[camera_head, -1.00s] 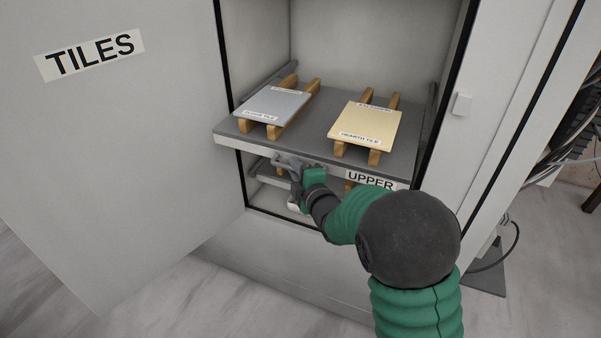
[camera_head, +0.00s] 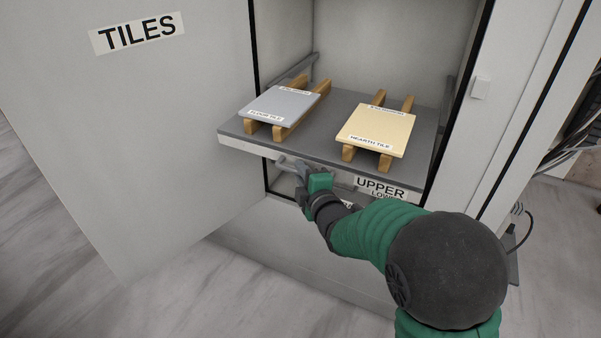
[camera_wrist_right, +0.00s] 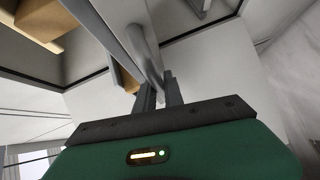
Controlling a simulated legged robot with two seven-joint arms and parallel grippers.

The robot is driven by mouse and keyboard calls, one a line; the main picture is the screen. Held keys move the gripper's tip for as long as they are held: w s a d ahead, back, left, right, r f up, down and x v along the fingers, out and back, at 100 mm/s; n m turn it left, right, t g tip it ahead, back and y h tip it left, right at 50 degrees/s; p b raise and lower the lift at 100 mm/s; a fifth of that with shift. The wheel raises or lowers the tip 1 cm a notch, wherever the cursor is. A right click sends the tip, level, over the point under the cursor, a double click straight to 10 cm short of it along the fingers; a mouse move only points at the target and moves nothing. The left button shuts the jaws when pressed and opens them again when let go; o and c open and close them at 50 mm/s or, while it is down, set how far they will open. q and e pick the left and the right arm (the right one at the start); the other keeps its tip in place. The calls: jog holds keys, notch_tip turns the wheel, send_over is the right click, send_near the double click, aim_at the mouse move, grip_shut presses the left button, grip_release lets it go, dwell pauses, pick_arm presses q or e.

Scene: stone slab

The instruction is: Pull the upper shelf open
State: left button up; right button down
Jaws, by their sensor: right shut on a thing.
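The upper shelf (camera_head: 240,135) is a dark grey slab with a pale front edge and an "UPPER" label (camera_head: 381,189). It sticks out of the cabinet past the door frame. My right gripper (camera_head: 297,166) is at the shelf's front, shut on a grey bar handle below the front edge. The handle (camera_wrist_right: 146,50) runs between the fingers in the right wrist view, where the gripper also shows (camera_wrist_right: 160,92). A grey tile (camera_head: 280,103) and a cream hearth tile (camera_head: 376,128) lie on wooden battens on the shelf. My left gripper is out of view.
The open cabinet door (camera_head: 150,150) with a "TILES" label stands at the left. A lower shelf, partly hidden, sits beneath the upper one. Cables (camera_head: 565,135) hang at the right. The marble floor (camera_head: 220,300) in front is clear.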

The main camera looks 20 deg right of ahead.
jog(key=shift+f, duration=0.2)
jog(key=c, duration=1.8)
grip_release()
jog(key=shift+o, duration=0.4)
jog(key=shift+d, duration=0.1)
jog(key=shift+r, duration=0.1)
jog(key=shift+r, duration=0.1)
jog(key=shift+s, duration=0.3)
jog(key=s+r+b, duration=0.1)
jog(key=s+b, duration=0.5)
jog(key=s, duration=0.5)
jog(key=shift+a+r+b, duration=0.3)
jog(key=shift+a+b, duration=0.1)
